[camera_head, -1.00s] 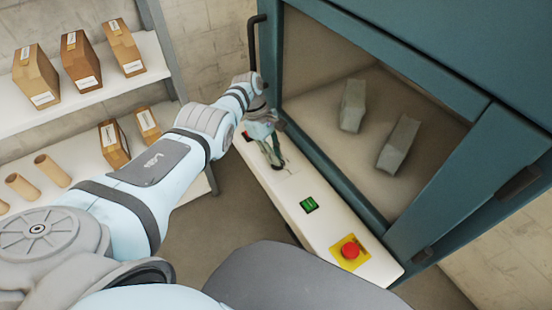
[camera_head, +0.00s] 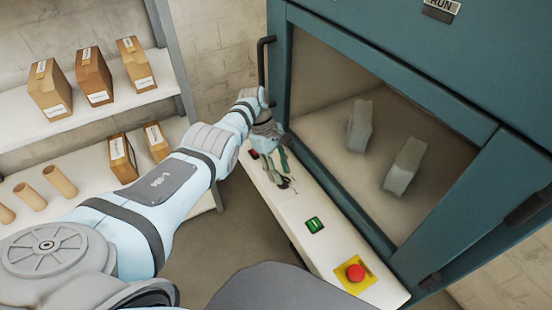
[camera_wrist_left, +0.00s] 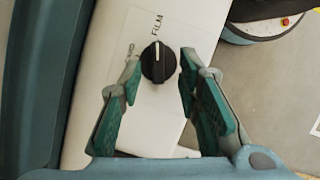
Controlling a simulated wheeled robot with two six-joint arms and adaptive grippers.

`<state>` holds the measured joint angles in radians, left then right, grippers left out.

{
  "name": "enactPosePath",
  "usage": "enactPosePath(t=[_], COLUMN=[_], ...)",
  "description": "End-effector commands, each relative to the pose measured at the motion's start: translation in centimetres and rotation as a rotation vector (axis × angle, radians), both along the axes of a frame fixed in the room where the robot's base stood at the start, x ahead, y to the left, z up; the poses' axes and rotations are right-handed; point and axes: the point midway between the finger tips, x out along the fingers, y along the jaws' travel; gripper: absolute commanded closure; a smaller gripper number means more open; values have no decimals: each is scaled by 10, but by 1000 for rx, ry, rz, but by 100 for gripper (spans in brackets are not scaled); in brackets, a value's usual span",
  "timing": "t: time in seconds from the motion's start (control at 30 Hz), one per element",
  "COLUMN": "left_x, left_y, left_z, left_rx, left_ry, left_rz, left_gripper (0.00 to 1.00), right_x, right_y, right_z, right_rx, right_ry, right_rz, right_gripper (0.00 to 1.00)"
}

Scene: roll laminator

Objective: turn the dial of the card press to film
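The dial (camera_wrist_left: 158,62) is a round black knob with a white pointer line, on the white control panel (camera_wrist_left: 105,45) of the card press. In the left wrist view its pointer line points up at the printed FILM label (camera_wrist_left: 157,25). A second label left of the dial is partly hidden by a finger. My left gripper (camera_head: 279,176) is open, with green-padded fingers on either side of the dial and visible gaps to it. In the head view the dial is small and largely hidden by the fingers. My right gripper is not in view.
The panel also carries a green switch (camera_head: 315,225) and a red emergency button (camera_head: 355,273) on yellow. The teal press cabinet (camera_head: 400,75) with a black handle (camera_head: 262,60) stands behind, with grey blocks inside. Shelves with boxes (camera_head: 94,77) and rolls stand at left.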

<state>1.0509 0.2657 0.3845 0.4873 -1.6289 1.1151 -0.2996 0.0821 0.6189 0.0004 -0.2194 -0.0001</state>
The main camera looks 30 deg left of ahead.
Motion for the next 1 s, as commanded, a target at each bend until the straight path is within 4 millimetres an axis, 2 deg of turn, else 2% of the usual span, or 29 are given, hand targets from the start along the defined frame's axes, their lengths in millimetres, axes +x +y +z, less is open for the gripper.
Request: enactPosePath(t=[0.23, 0.4, 0.53, 1.0], left_x=[4, 5, 5, 5], left_y=[25, 37, 39, 39], left_z=[63, 91, 96, 95], left_rx=[4, 2, 2, 2], left_ry=[-2, 1, 3, 3], left_rz=[-1, -2, -2, -2], left_gripper=[69, 69, 69, 69], right_x=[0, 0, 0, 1], right_y=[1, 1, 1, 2], right_z=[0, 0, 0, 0], right_rx=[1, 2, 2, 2], right_ry=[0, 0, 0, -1], right_rz=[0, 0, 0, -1], right_gripper=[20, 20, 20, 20])
